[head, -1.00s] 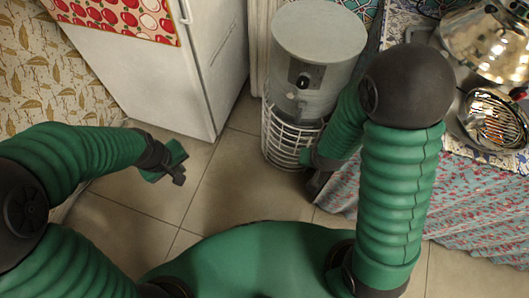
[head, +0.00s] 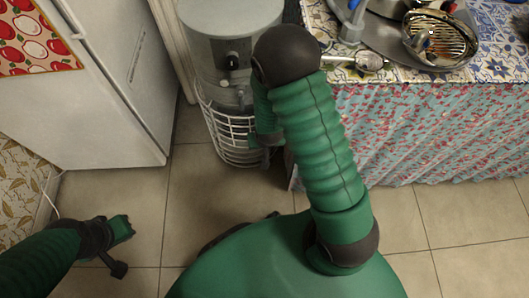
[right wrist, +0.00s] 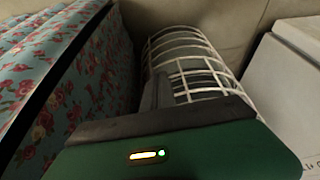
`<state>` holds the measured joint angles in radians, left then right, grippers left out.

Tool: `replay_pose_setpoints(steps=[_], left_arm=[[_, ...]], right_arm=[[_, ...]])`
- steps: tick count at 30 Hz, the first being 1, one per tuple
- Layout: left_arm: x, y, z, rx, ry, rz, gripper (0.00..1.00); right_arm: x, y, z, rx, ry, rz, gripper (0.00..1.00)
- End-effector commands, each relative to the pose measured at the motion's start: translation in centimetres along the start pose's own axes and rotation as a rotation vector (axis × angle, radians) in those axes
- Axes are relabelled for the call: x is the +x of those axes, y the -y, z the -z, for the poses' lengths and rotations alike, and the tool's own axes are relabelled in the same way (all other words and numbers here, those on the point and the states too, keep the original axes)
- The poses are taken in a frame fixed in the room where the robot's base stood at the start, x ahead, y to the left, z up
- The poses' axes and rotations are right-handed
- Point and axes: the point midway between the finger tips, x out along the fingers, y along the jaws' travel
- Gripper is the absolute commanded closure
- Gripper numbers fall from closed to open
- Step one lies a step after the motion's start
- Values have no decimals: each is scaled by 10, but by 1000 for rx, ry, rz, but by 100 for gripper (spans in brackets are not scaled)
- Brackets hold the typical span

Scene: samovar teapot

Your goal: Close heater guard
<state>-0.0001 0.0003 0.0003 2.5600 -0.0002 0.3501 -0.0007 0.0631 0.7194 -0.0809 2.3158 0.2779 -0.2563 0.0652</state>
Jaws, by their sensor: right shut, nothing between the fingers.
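The heater is a grey upright cylinder (head: 232,50) with a dark knob on its front. A white wire guard (head: 225,132) curves around the front of its lower part. The guard also shows in the right wrist view (right wrist: 203,68). I cannot tell whether the guard is fully closed. My right gripper (head: 268,150) is at the guard's right side, partly hidden by my forearm. In the right wrist view its dark finger (right wrist: 157,93) is shut, with nothing held, close against the bars; contact is unclear. My left gripper (head: 122,232) is over the floor at lower left, apart from the guard.
A white fridge (head: 95,100) stands left of the heater. A table with a floral cloth (head: 420,125) stands to the right, close to my right arm, with a metal pot (head: 440,40) and a spoon-like utensil (head: 368,62) on it. Tiled floor (head: 190,205) is clear in front.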

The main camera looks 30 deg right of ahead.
Motion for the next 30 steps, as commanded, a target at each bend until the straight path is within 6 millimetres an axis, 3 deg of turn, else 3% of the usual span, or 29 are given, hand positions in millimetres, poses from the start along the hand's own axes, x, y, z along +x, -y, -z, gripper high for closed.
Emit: replay_pose_setpoints(steps=[14,21,30], left_arm=[[2,0,0,-1,0,0,100],[-6,0,1,-1,0,0,100],[-5,0,1,-1,0,0,100]], right_arm=[[2,0,10,-2,0,-1,100],[9,-13,30,-1,0,-2,100],[10,-12,32,-1,-7,-1,100]])
